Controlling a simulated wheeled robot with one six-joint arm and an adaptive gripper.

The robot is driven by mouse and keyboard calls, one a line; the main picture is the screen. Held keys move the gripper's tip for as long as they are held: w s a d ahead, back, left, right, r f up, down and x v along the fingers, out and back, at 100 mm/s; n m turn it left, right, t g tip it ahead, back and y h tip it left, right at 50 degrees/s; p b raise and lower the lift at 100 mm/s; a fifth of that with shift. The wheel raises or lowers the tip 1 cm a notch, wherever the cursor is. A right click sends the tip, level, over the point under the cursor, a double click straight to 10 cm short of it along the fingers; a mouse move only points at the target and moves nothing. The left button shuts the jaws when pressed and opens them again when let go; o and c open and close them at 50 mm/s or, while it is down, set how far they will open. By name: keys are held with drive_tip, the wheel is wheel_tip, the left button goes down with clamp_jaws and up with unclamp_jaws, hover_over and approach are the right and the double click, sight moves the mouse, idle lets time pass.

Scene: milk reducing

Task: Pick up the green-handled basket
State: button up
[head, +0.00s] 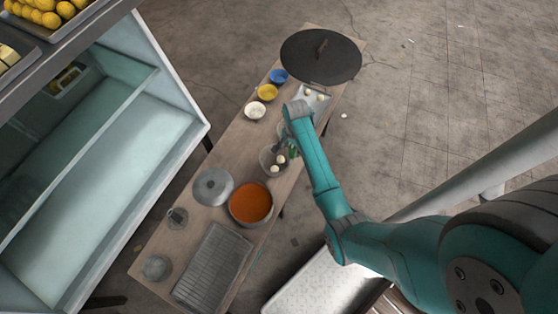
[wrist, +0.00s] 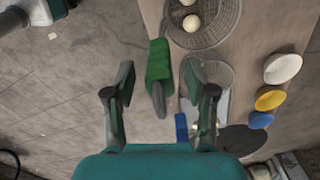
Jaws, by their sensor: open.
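The green-handled basket is a round wire basket (wrist: 232,22) at the top of the wrist view, with white balls in it. Its green handle (wrist: 158,62) sticks out over the table edge. My gripper (wrist: 157,72) is open, with a finger on either side of the handle. I cannot tell whether either finger touches it. In the head view the basket (head: 266,157) sits on the wooden table with white balls in it, and my gripper (head: 287,143) is beside it, partly covering the handle.
A second mesh basket with a blue handle (wrist: 182,127) lies close by. White (head: 255,111), yellow (head: 267,92) and blue (head: 278,76) bowls stand up the table. A pot of orange soup (head: 251,203), a grey lid (head: 213,187) and a wire rack (head: 213,266) are nearer.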

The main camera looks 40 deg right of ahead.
drive_tip(key=shift+f, duration=0.3)
drive_tip(key=c, duration=1)
clamp_jaws()
drive_tip(key=shift+r, duration=0.15)
